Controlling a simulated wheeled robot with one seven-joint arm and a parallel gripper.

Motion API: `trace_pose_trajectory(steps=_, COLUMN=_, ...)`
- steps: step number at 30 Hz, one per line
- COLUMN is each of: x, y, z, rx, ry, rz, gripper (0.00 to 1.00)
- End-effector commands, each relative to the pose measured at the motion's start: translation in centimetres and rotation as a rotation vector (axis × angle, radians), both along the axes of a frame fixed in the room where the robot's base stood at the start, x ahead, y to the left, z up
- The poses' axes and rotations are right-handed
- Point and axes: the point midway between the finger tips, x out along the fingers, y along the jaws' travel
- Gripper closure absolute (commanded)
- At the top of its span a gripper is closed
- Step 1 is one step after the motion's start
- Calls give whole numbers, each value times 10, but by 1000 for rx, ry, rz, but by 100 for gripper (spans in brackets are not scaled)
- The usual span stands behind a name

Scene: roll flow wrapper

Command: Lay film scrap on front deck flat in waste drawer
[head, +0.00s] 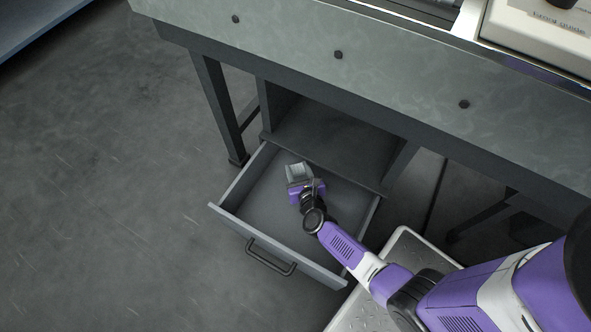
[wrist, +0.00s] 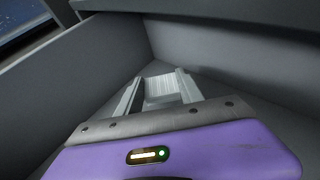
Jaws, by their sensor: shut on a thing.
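The waste drawer (head: 232,208) is pulled open below the machine, and its grey walls (wrist: 60,75) surround my gripper in the wrist view. My gripper (head: 297,172) is inside the drawer area, toward its back. It is shut on the film scrap (wrist: 160,86), a small pale ribbed piece between the two fingers. The scrap also shows as a light patch at the fingertips in the head view (head: 298,170). I cannot tell whether the scrap touches the drawer floor. The drawer floor around it looks empty.
The machine's front panel (head: 300,50) overhangs the back of the drawer. A dark handle (head: 270,257) is on the drawer front. A metal tread plate (head: 365,312) lies to the right of the drawer. The floor at left (head: 100,180) is clear.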

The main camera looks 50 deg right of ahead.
Motion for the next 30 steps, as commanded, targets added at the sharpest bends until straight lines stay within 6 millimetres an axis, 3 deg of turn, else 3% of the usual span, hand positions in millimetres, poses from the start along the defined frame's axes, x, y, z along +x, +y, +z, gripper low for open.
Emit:
trace_pose_trajectory(steps=3, x=11, y=-3, z=-15, rx=0, ry=0, rz=1, gripper=93)
trace_pose_trajectory(steps=30, x=13, y=-4, z=-28, rx=1, ry=-1, rz=0, gripper=93)
